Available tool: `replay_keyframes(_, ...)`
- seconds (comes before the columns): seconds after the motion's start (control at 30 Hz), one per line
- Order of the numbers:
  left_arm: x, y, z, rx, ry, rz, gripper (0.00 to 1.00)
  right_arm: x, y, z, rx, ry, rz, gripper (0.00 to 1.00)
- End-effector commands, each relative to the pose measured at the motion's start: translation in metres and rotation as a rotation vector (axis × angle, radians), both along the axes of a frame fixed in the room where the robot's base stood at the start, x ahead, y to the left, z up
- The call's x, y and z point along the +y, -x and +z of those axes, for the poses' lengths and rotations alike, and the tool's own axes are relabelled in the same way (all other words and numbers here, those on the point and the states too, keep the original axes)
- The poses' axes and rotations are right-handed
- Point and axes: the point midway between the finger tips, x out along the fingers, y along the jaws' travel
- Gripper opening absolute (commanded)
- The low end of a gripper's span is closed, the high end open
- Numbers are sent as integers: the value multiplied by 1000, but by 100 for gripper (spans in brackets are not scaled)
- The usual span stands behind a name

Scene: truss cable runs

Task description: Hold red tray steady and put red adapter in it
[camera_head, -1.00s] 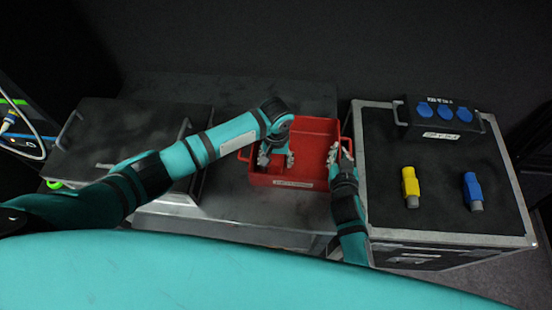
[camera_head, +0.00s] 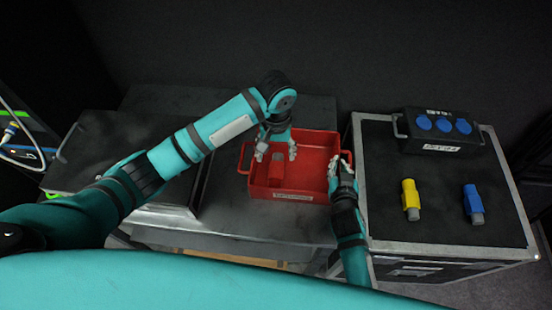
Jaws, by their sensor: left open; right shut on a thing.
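The red tray (camera_head: 308,185) sits on the dark table in the middle of the view, with a handle at its left and right ends. The red adapter (camera_head: 276,172) is inside the tray, in its left part; it looks upright. My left gripper (camera_head: 275,153) is open just above and behind the adapter, over the left part of the tray, apart from it as far as I can see. My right gripper (camera_head: 341,163) is shut at the tray's right end, on its right handle; the fingers partly hide that handle.
A black case (camera_head: 490,245) on the right carries a yellow adapter (camera_head: 410,194), a blue adapter (camera_head: 472,198) and a black box with blue sockets (camera_head: 443,146). A dark case (camera_head: 100,135) stands at the left under my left arm. The table behind the tray is clear.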

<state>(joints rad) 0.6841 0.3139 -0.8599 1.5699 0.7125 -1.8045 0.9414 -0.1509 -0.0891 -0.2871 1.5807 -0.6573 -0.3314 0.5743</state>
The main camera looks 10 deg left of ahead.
Motion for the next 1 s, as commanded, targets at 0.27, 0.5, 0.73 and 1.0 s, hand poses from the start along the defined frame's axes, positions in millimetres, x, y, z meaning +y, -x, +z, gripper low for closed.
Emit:
replay_keyframes(0.27, 0, 0, 7, 0, 0, 1, 65, 0, 0, 0, 0, 1, 0, 0)
replay_keyframes(0.5, 0, 0, 7, 0, 0, 0, 65, 0, 0, 0, 0, 1, 0, 10)
replay_keyframes(0.73, 0, 0, 6, 0, 0, 0, 65, 0, 0, 0, 0, 0, 0, 33)
replay_keyframes(1.0, 0, 0, 6, 0, 0, 0, 65, 0, 3, 1, 0, 0, 0, 33)
